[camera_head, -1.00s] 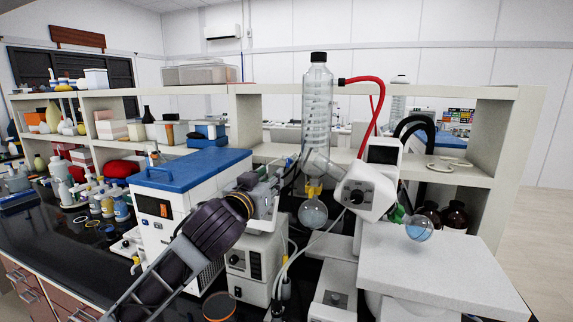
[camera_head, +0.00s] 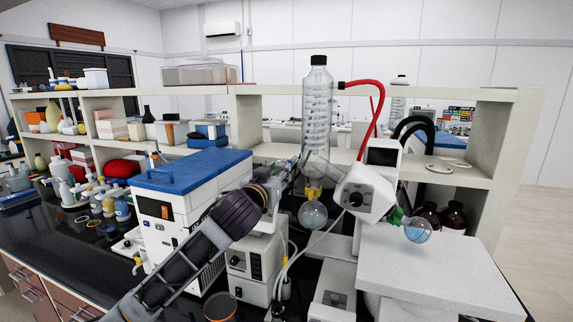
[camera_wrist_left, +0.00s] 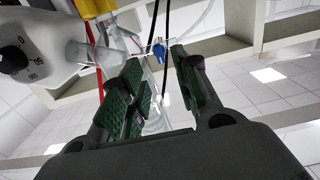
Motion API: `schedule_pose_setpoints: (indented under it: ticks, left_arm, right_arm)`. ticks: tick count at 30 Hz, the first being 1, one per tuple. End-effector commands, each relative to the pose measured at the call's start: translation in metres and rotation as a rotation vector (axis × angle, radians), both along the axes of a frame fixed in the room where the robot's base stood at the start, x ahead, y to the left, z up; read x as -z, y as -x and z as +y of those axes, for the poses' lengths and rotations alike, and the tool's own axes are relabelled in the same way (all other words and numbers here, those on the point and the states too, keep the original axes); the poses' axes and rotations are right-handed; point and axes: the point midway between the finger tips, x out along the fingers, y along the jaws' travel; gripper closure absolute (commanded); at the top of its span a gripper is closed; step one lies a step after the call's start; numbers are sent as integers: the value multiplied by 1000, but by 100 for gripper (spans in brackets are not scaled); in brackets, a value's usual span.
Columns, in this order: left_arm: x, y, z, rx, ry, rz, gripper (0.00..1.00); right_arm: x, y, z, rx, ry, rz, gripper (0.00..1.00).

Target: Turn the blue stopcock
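The blue stopcock (camera_wrist_left: 159,47) shows in the left wrist view, small, on thin clear glass tubing. It lies just beyond and between the fingertips of my left gripper (camera_wrist_left: 160,70). The gripper's green-padded fingers are apart, with a gap between them, and they do not appear to hold the stopcock. In the head view my left gripper (camera_head: 288,180) reaches toward the glass condenser (camera_head: 317,105) of the rotary evaporator; its fingers are hard to make out there. The stopcock cannot be made out in the head view. My right gripper is not in view.
The evaporator's white head (camera_head: 365,193) and round flask (camera_head: 313,216) are close right of my left gripper. A blue-lidded white box (camera_head: 192,170) stands behind my left arm. A white platform (camera_head: 430,260) is at the right. Red tubing (camera_head: 376,100) loops off the condenser.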

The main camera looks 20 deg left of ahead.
Motion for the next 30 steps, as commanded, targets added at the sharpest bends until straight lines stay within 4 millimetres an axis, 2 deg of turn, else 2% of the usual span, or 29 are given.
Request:
schedule_pose_setpoints:
  ticks: [18,30]
  left_arm:
    - [-1,-60,-2,-1,0,2,69]
    - [0,-73,-2,-1,0,1,69]
  right_arm:
    - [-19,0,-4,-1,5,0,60]
    - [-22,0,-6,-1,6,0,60]
